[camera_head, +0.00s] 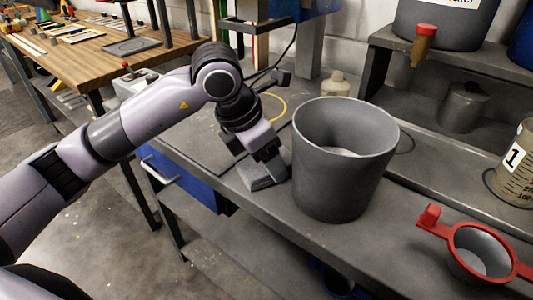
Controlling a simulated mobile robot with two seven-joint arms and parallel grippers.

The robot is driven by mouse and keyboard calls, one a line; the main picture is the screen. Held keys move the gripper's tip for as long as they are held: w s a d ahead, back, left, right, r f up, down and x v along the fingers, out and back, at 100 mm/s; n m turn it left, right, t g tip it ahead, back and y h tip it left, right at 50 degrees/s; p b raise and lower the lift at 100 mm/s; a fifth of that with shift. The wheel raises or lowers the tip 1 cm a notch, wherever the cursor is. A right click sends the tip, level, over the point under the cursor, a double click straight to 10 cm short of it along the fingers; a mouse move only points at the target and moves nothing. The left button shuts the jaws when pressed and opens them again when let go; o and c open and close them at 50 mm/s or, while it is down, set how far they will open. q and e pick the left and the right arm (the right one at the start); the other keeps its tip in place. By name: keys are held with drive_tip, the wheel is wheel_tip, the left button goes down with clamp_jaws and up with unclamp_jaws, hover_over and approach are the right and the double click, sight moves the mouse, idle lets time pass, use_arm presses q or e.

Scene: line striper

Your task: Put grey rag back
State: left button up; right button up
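The grey rag (257,178) appears as a small folded grey pad on the grey workbench, just left of the large grey bucket. My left arm comes in from the left and bends down over the bench. Its gripper (268,158) points down at the rag and partly covers it. The fingers touch the rag or are very close to it; their gap is too small and dark to make out. My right gripper is not in view.
The grey bucket (342,185) stands close to the right of my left gripper, with something pale inside. A red-rimmed cup (478,245), a marked beaker (513,170) and a pale bottle (336,84) are nearby. A yellow circle marks bare bench behind.

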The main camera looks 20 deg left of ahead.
use_arm(q)
drive_tip(key=shift+f, duration=0.25)
drive_tip(key=o, duration=0.9)
drive_tip(key=shift+r, duration=0.1)
drive_tip(key=shift+o, duration=0.2)
drive_tip(key=shift+r, duration=0.3)
drive_tip(key=v, duration=1.1)
drive_tip(key=shift+s+a+r, duration=0.15)
drive_tip(key=shift+a+r, duration=0.05)
drive_tip(key=shift+r, duration=0.1)
